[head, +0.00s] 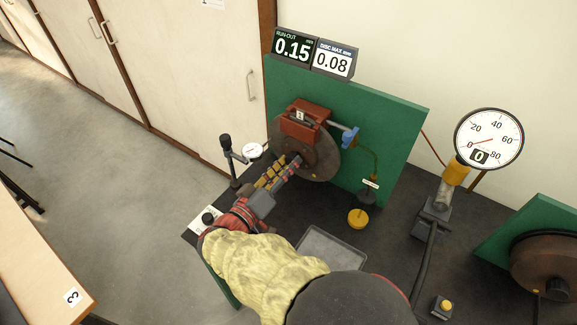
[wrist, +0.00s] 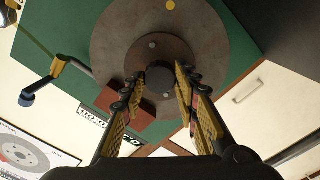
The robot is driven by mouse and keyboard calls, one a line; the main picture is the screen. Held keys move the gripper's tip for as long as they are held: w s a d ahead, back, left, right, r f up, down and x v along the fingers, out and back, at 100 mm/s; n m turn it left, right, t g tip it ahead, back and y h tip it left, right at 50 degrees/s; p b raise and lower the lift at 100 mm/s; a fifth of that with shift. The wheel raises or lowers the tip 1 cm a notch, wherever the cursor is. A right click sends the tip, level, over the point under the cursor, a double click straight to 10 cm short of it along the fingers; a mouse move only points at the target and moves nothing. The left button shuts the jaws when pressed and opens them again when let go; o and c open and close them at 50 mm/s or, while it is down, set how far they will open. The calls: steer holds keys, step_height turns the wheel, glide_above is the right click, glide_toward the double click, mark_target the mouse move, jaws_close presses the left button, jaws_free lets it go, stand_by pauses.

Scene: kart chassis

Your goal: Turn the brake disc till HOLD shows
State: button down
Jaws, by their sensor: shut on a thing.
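The brake disc (head: 318,162) is a brown-grey round plate mounted upright on a green panel (head: 385,120). In the wrist view the disc (wrist: 115,40) fills the top middle, with a dark hub (wrist: 159,80) at its centre. My gripper (head: 293,163) reaches the disc's face; in the wrist view its two fingers (wrist: 157,84) stand on either side of the hub, shut on it. The run-out display (head: 292,48) reads 0.15 mm, and the disc max display (head: 333,62) beside it reads 0.08 mm. A red caliper (head: 303,118) sits over the disc's upper edge.
A small dial indicator (head: 252,150) on a black stand is left of the disc. A blue fitting (head: 350,138) and a yellow knob (head: 358,219) are to the right. A large round gauge (head: 489,138) points near 0.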

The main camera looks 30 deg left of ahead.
steer(key=shift+f+m, duration=0.2)
steer(key=shift+m, duration=4.1)
steer(key=c, duration=1.3)
jaws_free()
steer(key=shift+r, duration=0.1)
steer(key=shift+c, duration=0.2)
steer(key=shift+s, duration=0.15)
steer(key=s, duration=0.7)
steer(key=shift+a, duration=0.3)
steer(key=shift+s, duration=0.15)
